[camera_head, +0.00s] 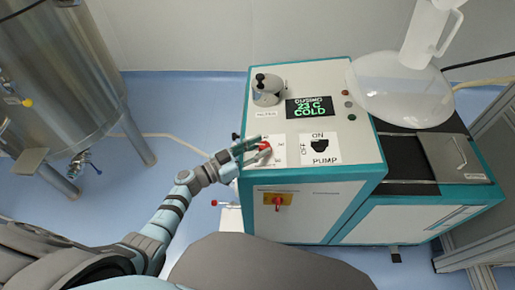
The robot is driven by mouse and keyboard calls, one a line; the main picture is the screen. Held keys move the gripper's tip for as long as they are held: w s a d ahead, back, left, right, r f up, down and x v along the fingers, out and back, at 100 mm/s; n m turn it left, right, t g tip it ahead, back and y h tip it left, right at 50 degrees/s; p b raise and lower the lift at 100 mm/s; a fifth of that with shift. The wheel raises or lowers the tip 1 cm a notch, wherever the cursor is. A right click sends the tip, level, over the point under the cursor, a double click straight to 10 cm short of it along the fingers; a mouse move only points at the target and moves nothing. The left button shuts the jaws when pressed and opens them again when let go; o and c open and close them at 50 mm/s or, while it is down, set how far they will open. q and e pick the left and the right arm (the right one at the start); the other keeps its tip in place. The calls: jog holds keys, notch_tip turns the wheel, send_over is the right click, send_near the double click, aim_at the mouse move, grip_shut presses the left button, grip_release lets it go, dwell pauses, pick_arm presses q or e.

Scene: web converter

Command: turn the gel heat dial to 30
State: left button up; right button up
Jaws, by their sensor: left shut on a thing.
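The gel heat dial (265,146) shows as a red knob on a white plate at the left of the machine's top panel. My left gripper (259,148) reaches in from the left and is shut on the dial. The fingers cover part of the knob and its scale, so I cannot read where it points. The display (309,107) behind it shows 23 C and COLD in green letters. My right gripper is not in view.
A black PUMP switch (322,147) marked ON and OFF sits just right of the dial. A silver lidded cup (267,88) stands behind it. A red-and-yellow switch (278,200) is on the front face. A clear round vessel (402,90) stands right, a steel tank (55,70) left.

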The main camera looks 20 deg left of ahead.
pick_arm(q)
jog(key=shift+w+a+f+m+g+h+b, duration=0.1)
jog(key=shift+w+f+m+g+h+b, duration=0.05)
jog(key=shift+m+g+h+b, duration=0.45)
jog(key=shift+w+a+f+m+g+h+b, duration=0.1)
jog(key=shift+f+m+g+h+b, duration=0.05)
jog(key=shift+m+g+h+b, duration=0.4)
jog(key=shift+o, duration=0.2)
jog(key=shift+s+r+m, duration=0.1)
jog(key=shift+r+m, duration=0.05)
jog(key=shift+m, duration=0.1)
jog(key=shift+r+g+h, duration=0.1)
jog(key=shift+g+h, duration=0.15)
jog(key=o, duration=1.1)
jog(key=shift+o, duration=0.2)
jog(key=v, duration=1.2)
jog(key=shift+s+d, duration=0.1)
